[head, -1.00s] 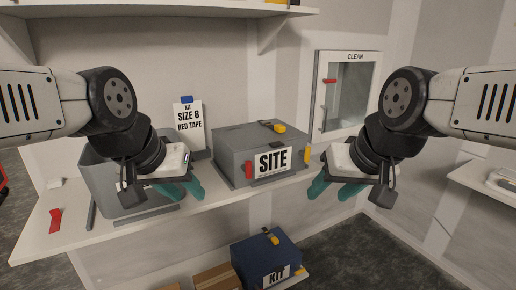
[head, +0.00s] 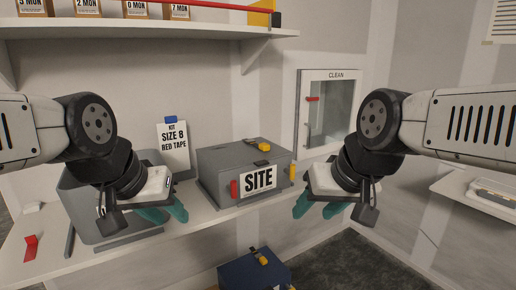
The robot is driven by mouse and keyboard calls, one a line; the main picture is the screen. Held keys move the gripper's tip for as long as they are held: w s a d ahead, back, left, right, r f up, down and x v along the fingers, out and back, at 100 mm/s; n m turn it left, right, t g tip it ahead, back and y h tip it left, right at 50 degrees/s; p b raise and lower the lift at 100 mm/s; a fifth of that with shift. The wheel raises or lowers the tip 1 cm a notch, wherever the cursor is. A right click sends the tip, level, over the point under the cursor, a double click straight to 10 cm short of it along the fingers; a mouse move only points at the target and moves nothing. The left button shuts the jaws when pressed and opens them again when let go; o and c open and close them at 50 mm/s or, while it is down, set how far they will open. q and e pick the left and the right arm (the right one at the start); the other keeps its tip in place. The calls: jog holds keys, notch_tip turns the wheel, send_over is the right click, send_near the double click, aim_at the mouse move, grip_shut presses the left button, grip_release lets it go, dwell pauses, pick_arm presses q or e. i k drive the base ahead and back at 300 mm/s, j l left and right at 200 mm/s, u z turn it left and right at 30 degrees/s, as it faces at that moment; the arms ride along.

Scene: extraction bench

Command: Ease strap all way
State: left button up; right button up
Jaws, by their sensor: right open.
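A long red strap or bar (head: 150,17) runs across the front of the upper shelf, before several labelled boxes. Its right end is near a yellow and black piece (head: 262,14) on the shelf; how it is fastened is too small to tell. My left gripper (head: 164,213) is open and empty, over the grey bin at the left of the bench. My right gripper (head: 318,208) is open and empty, in front of the bench, right of the grey SITE box (head: 222,160). Both grippers are well below the red strap and apart from it.
The white bench (head: 205,225) carries a grey bin (head: 80,205), a SIZE 8 RED TAPE card (head: 173,150) and a red piece (head: 30,247). A blue box (head: 240,275) stands below. A CLEAN cabinet (head: 335,110) hangs on the wall.

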aim_at(263, 147)
jog(key=i+j+z, duration=0.1)
jog(key=i, duration=0.4)
jog(key=i+j+z, duration=0.1)
jog(key=i+j, duration=0.25)
jog(key=i, duration=0.15)
